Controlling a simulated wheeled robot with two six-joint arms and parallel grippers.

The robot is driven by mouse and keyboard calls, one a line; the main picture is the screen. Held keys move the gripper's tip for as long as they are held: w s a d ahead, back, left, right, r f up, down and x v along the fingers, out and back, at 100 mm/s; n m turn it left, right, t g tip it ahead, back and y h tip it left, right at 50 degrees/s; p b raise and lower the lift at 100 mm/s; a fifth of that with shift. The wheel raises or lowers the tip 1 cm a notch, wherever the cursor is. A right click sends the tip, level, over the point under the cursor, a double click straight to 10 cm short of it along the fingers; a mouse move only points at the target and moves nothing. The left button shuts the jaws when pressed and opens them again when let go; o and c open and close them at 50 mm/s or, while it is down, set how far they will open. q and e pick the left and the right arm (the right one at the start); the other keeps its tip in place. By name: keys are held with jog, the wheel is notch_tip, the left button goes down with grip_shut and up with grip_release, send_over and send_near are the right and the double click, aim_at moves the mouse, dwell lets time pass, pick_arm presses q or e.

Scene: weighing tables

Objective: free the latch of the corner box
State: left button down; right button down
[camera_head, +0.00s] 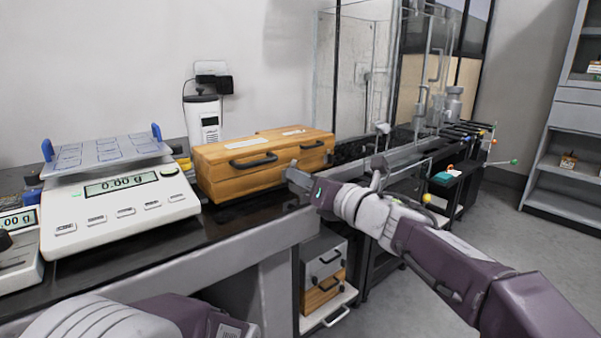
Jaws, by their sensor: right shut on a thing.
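The corner box (223,174) is a light wooden box on the dark worktop, against the wall behind it. Dark handles (253,161) show on its front. My right gripper (291,172) reaches in from the right and is at the box's near right corner, low on its front. It is shut on a small part there, which looks like the box's latch, but the fingers hide it. Of my left arm only a link shows at the bottom edge; its gripper is out of view.
A white balance (120,212) reading 0.00 g stands left of the box, with another scale (20,262) at the far left. A white device (203,122) stands behind the box. A glass enclosure (352,75) stands beyond.

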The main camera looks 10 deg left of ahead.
jog(key=m+p, duration=0.1)
jog(key=m, duration=0.2)
jog(key=shift+r+m+p, duration=0.1)
jog(key=shift+m+p, duration=0.25)
jog(key=shift+m, duration=0.05)
jog(key=m+p, duration=0.2)
jog(key=m, duration=0.1)
jog(key=shift+w+d+m, duration=0.1)
jog(key=shift+m, duration=0.2)
jog(key=m+p, duration=0.2)
jog(key=m, duration=0.1)
jog(key=shift+f+m+p, duration=0.25)
jog(key=shift+m+p, duration=0.25)
jog(key=shift+m, duration=0.7)
jog(key=c, duration=1.4)
grip_release()
jog(key=shift+c, duration=0.2)
